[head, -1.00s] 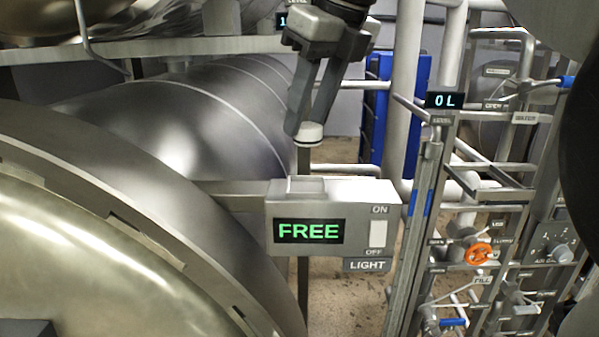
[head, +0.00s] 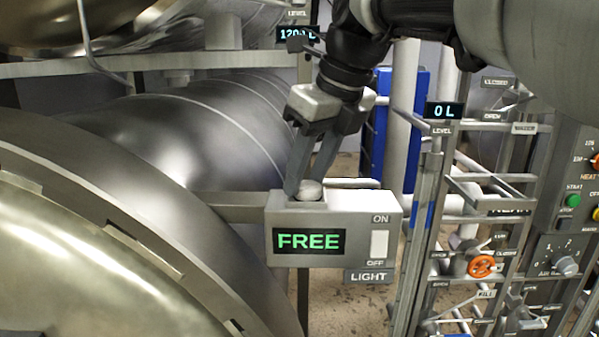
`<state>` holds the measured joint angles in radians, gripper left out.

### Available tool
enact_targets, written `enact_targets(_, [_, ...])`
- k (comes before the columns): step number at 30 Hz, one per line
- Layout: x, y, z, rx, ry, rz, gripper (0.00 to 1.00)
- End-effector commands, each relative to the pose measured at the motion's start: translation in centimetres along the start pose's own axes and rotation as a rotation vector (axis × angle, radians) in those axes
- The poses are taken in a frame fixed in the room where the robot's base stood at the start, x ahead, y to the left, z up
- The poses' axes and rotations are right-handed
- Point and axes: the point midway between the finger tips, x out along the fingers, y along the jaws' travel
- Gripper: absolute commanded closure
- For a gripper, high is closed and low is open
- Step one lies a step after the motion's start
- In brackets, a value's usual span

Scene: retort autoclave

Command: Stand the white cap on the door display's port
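The white cap (head: 309,190) is at the top of the door display box (head: 348,208), toward its left end. My gripper (head: 306,186) points down from above with its fingers on either side of the cap, shut on it. The box is grey, with a green FREE screen (head: 309,241) and a white light switch (head: 379,244) on its front. The port is hidden behind the cap and the fingers. I cannot tell whether the cap is seated on it or just above it.
The large round metal door (head: 90,240) fills the left, with the long vessel (head: 190,125) behind it. Pipes and a valve rack with an orange handwheel (head: 481,266) stand to the right. A 0 L level display (head: 444,110) is above the rack.

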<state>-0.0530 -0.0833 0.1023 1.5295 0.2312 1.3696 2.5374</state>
Motion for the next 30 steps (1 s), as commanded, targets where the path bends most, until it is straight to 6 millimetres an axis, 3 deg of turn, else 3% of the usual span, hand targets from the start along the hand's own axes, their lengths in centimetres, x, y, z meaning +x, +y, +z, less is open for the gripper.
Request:
enact_targets(2, [0.0,0.0,0.0,0.0,0.0,0.0,0.49])
enact_targets(14, [-0.8,-0.1,0.2,0.0,-0.002,-0.001,0.49])
enact_targets(30, [-10.9,-0.1,0.2,0.001,-0.002,-0.002,0.49])
